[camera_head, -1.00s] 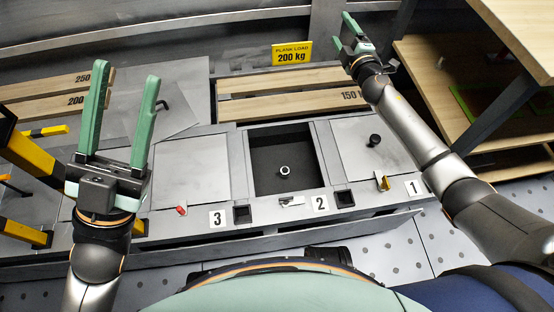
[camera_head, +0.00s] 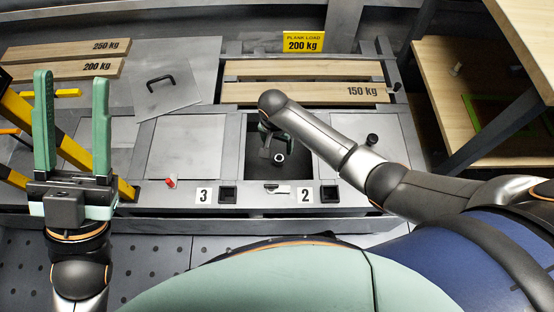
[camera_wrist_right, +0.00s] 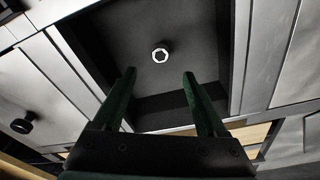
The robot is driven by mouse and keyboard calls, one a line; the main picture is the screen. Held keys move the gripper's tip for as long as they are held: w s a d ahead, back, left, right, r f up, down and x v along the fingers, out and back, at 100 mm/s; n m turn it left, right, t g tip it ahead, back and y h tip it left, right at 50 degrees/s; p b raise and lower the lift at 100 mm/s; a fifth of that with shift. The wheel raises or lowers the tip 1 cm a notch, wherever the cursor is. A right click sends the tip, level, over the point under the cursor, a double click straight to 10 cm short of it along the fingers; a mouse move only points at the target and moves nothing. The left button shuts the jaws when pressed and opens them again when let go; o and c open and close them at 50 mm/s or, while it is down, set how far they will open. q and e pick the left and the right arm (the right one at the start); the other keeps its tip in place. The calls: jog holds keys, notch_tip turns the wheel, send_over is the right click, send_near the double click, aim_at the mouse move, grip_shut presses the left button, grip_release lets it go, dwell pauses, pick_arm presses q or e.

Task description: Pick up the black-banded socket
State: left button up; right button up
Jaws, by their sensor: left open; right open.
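A small round socket (camera_head: 279,158) with a pale ring and a dark hole stands on the floor of the open dark compartment (camera_head: 240,165). In the right wrist view the socket (camera_wrist_right: 160,52) shows light with a dark rim; a black band cannot be made out clearly. My right gripper (camera_wrist_right: 158,74) is open and empty, its fingers spread with the socket just beyond the tips. In the head view my right gripper (camera_head: 268,146) hangs at the compartment, partly hidden by its own arm. My left gripper (camera_head: 72,78) is open and empty, fingers up, at the left.
Closed lids flank the compartment; a black knob (camera_head: 372,139) is on the right one. A loose plate with a black handle (camera_head: 160,82) lies behind. A red piece (camera_head: 171,182) and a small latch (camera_head: 275,188) are on the front edge. Planks (camera_head: 300,91) lie at the back.

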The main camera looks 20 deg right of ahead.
jog(key=b, duration=0.3)
send_over(279, 158)
jog(key=f, duration=0.5)
jog(key=shift+s+a+f, duration=0.2)
jog(key=shift+s, duration=0.05)
jog(key=shift+w+f, duration=0.1)
jog(key=shift+f, duration=0.35)
jog(key=f+b, duration=0.1)
jog(key=f, duration=0.1)
jog(key=f+b, duration=0.2)
jog(key=shift+w+d+f+b, duration=0.1)
jog(key=shift+w+d+b, duration=0.1)
jog(key=shift+b, duration=0.1)
jog(key=shift+f+b, duration=0.3)
jog(key=shift+f, duration=0.2)
pick_arm(q)
notch_tip(279, 158, down, 8)
jog(key=d+g, duration=0.1)
jog(key=shift+w+f+h, duration=0.15)
jog(key=shift+f+h, duration=0.05)
jog(key=shift+h, duration=0.1)
pick_arm(e)
jog(key=shift+r, duration=0.1)
pick_arm(q)
jog(key=shift+n, duration=0.4)
pick_arm(e)
grip_shut()
